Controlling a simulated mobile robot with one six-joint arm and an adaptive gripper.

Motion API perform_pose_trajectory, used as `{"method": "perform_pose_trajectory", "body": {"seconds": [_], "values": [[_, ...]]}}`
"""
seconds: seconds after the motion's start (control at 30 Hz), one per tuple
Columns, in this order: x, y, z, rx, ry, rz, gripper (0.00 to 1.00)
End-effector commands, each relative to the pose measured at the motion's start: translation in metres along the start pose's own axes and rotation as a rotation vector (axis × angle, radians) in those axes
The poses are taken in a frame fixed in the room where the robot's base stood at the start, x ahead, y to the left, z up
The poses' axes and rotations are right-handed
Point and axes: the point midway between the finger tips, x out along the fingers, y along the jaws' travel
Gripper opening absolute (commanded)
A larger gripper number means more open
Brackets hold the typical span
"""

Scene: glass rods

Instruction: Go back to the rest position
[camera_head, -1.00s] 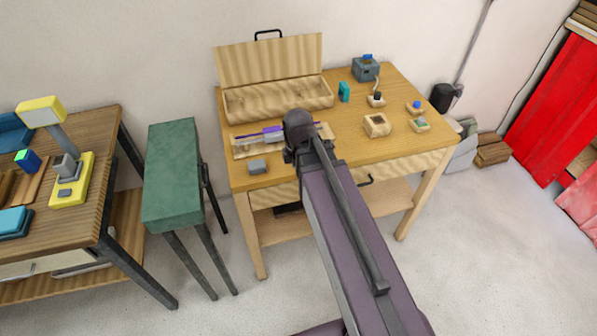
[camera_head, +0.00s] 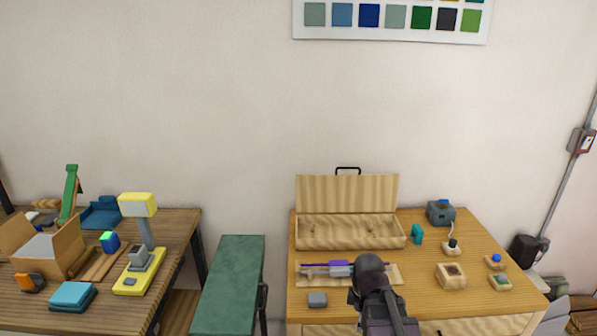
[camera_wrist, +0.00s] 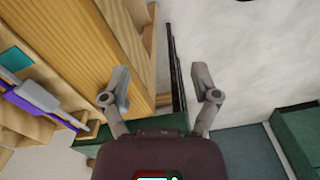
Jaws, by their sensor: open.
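My gripper (camera_wrist: 163,92) is open and empty in the wrist view, its two grey fingers spread wide. Below them are the front edge of the wooden table and bare floor. In the head view my dark arm joint covers the gripper. The rod also shows at the left of the wrist view (camera_wrist: 38,98), apart from my fingers.
An open wooden box (camera_head: 350,232) stands at the back of the wooden table (camera_head: 420,300). A small grey block (camera_head: 317,299) sits near its front.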

Motion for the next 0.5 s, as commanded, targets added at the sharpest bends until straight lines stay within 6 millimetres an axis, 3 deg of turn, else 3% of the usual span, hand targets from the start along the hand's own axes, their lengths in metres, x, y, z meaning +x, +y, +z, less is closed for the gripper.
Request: {"method": "perform_pose_trajectory", "body": {"seconds": [0.5], "values": [[0.000, -0.015, 0.002, 0.707, -0.001, 0.000, 0.78]]}}
